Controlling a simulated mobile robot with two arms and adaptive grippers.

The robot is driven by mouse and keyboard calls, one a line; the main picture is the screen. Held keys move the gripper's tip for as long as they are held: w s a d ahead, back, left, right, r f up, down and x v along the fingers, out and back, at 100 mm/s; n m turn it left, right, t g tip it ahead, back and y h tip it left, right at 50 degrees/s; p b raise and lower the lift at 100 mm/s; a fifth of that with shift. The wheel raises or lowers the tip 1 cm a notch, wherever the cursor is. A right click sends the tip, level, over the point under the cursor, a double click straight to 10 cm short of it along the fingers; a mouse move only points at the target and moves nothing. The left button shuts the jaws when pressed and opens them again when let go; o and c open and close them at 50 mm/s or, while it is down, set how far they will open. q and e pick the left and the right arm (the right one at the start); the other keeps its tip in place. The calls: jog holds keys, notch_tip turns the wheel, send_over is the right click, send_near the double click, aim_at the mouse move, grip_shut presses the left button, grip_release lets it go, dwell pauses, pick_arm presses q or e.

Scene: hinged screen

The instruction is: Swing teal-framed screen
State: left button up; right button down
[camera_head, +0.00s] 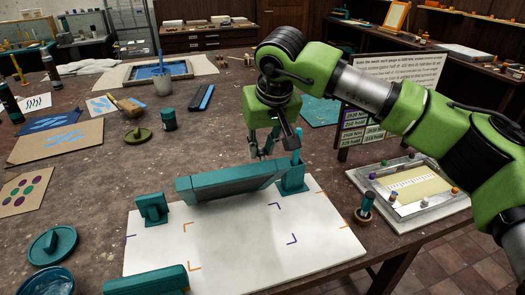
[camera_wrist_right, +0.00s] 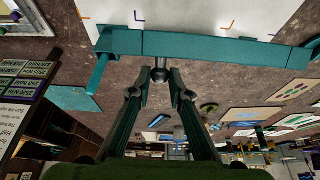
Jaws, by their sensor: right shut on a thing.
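The teal-framed screen (camera_head: 230,182) stands raised at the back edge of a white board (camera_head: 235,235), seen nearly edge-on in the head view. In the right wrist view its teal frame bar (camera_wrist_right: 205,46) runs across the top, with a small dark knob (camera_wrist_right: 160,72) on its edge. My right gripper (camera_head: 263,150) is above and behind the screen in the head view. In the right wrist view its fingertips (camera_wrist_right: 160,82) close on the knob from both sides. My left gripper is out of view.
Teal blocks stand at the board's left (camera_head: 152,208) and right (camera_head: 292,178); another bar (camera_head: 147,281) lies at the front left. A small pot (camera_head: 365,208) and a framed tray (camera_head: 412,190) are to the right. Corner marks on the board are uncovered.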

jog(key=c, duration=2.3)
grip_release()
jog(key=shift+s+d+f, duration=0.1)
jog(key=shift+s+f, duration=0.05)
jog(key=shift+s, duration=0.05)
jog(key=o, duration=0.4)
jog(key=shift+s+r, duration=0.1)
jog(key=shift+r, duration=0.25)
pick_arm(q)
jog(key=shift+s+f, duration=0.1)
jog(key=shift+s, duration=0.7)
pick_arm(e)
jog(key=v, duration=1.1)
jog(key=shift+r, duration=0.1)
